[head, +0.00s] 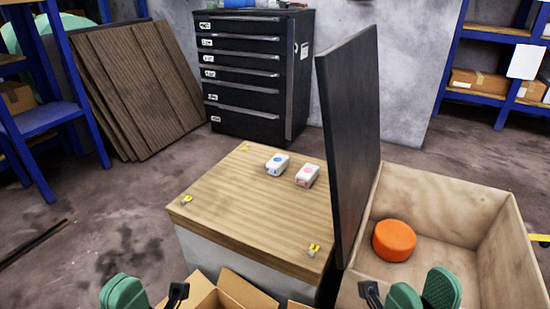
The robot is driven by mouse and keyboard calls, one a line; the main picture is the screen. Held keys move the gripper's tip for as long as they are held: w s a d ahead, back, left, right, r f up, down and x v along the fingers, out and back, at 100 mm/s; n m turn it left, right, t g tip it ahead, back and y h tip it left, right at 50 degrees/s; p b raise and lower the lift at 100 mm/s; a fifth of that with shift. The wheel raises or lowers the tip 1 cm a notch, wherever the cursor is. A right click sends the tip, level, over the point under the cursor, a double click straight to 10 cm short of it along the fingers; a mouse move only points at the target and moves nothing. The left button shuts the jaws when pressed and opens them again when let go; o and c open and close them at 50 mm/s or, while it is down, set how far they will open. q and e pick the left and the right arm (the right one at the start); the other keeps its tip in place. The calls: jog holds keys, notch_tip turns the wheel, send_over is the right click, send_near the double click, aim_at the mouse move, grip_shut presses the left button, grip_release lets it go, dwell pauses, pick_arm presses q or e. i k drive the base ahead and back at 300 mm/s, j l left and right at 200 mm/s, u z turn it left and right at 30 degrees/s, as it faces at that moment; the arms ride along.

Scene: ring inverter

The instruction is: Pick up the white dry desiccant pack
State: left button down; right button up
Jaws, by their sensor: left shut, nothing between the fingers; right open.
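Two small white packs lie side by side on the wooden tabletop (235,205). The left white pack with a blue mark (277,164) is near the middle of the top. The right white pack with a pink mark (307,175) is just beside it, with a small gap between. My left gripper (124,293) is shut and empty at the bottom left, off the table's front left. My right gripper (423,293) is open and empty at the bottom right, in front of the wooden box. Neither gripper is near the packs.
A tall dark panel (348,130) stands upright along the table's right side. Right of it, an open wooden box (470,190) holds an orange round object (394,240). A cardboard box (240,290) is open in front. Small yellow fittings (314,249) sit at tabletop corners.

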aim_at(276, 166)
jog(key=i+j+u, duration=0.2)
jog(key=j, duration=0.2)
jog(key=i+j+u, duration=0.2)
jog(key=j, duration=0.15)
jog(key=i+j+u, duration=0.2)
jog(key=j, duration=0.2)
jog(key=i+j+u, duration=0.85)
jog(key=i+u, duration=0.15)
jog(key=i+j+z, duration=0.15)
jog(key=i+z, duration=0.2)
jog(key=i, duration=0.55)
jog(key=i+l+z, duration=0.15)
jog(key=z, duration=0.25)
jog(key=i+z, duration=0.65)
jog(key=z, duration=0.15)
jog(key=i+j+z, duration=0.2)
jog(key=z, duration=0.2)
jog(key=i+l+z, duration=0.1)
jog(key=i+z, duration=0.2)
jog(key=z, duration=0.15)
jog(key=i+z, duration=0.25)
jog(key=z, duration=0.15)
jog(key=i+z, duration=0.3)
jog(key=z, duration=0.15)
jog(key=i+j+z, duration=0.25)
jog(key=z, duration=0.15)
jog(key=i+j+z, duration=0.25)
jog(key=z, duration=0.2)
jog(key=i+j+z, duration=0.35)
jog(key=j, duration=0.1)
